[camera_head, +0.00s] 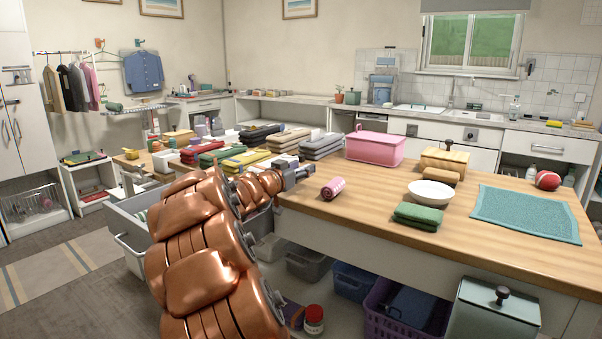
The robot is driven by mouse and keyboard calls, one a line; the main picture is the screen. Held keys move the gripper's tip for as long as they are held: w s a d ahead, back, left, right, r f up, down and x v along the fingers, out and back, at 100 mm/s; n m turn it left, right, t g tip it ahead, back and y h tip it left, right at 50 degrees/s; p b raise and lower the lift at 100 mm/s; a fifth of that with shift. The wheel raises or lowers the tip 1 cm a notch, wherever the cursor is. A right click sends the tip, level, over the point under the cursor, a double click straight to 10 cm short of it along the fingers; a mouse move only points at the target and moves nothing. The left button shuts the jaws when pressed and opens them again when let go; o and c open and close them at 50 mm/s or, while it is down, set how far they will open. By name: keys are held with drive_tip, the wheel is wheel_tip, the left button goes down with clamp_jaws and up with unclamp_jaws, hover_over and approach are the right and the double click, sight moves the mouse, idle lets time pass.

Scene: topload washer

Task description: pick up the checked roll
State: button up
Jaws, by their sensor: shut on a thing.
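The pink checked roll (333,188) is at the near left part of the wooden table, just beyond the tip of my gripper. My gripper (312,174) is at the end of my copper-coloured arm, above the table's left edge, pointing right. It is small in the view and its fingers are hard to make out. It is shut on the roll, though the contact itself is not clear. I cannot tell whether the roll touches the tabletop.
A pink bin (375,149) and several folded cloth stacks stand behind. To the right are a white bowl (431,193), a green folded towel (418,215), a tan roll (441,176) and a teal mat (526,214). Bare wood (377,186) lies between the roll and the bowl.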

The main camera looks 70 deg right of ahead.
drive_tip(key=shift+r, duration=0.55)
drive_tip(key=shift+a+r, duration=0.15)
drive_tip(key=shift+a, duration=0.1)
drive_tip(key=s+a+r+p, duration=0.1)
drive_tip(key=a+p, duration=0.1)
drive_tip(key=a, duration=1.3)
drive_tip(key=shift+a+r, duration=0.15)
drive_tip(key=shift+a, duration=0.1)
